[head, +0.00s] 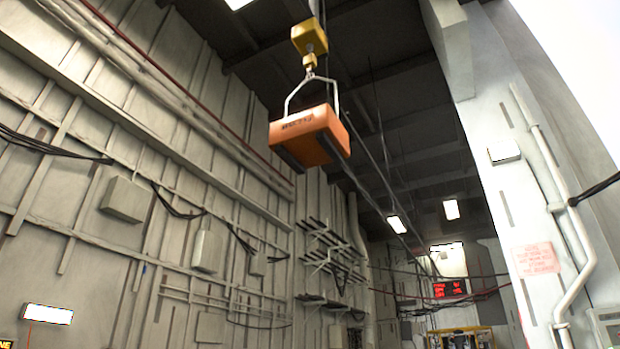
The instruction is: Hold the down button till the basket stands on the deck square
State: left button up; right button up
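An orange basket (303,127) hangs in the air in the upper middle of the head view, seen from below. White bars (336,92) join it to a yellow hoist hook block (309,38) above. The basket is high under the ceiling, well clear of any floor. The down button and the deck square are not visible in this view. Neither of my grippers shows.
A panelled wall with pipes and boxes (124,199) runs along the left. A pale pillar with a red-lettered sign (536,258) stands at the right. A red lit display (449,289) and a yellow frame (461,337) are at the far end. The floor is out of view.

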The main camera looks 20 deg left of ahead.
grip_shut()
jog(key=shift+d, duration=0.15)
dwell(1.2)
